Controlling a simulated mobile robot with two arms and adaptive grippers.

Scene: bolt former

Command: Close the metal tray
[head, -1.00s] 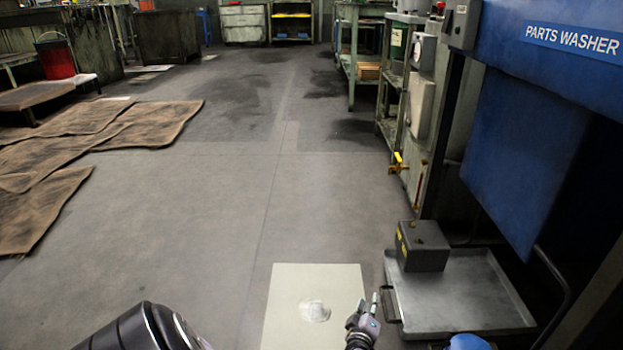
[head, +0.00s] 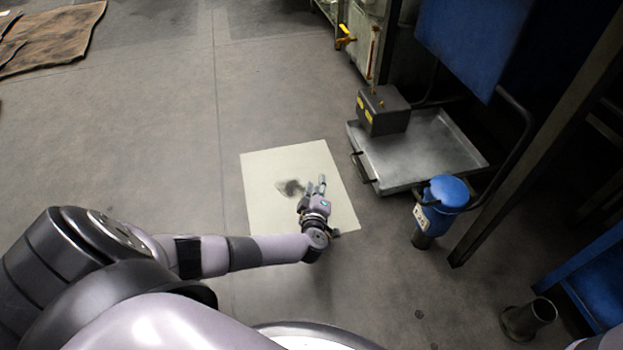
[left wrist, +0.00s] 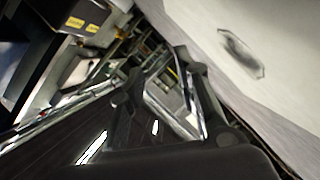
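The metal tray (head: 440,150) is a shallow grey tray that sticks out, low down, from under the blue washer at the right of the head view. Its dark handle (head: 361,166) is on the left side, facing my left gripper. My left gripper (head: 317,187) is above the pale floor sheet, left of the handle and apart from it. Its fingers are spread with nothing between them; the gap also shows in the left wrist view (left wrist: 165,95). My right gripper is not in view.
A grey box (head: 382,110) with yellow labels stands at the tray's back left corner. A blue cylinder (head: 445,193) stands at its front right. The pale sheet (head: 270,205) lies on the floor. A short metal pipe (head: 528,318) stands lower right.

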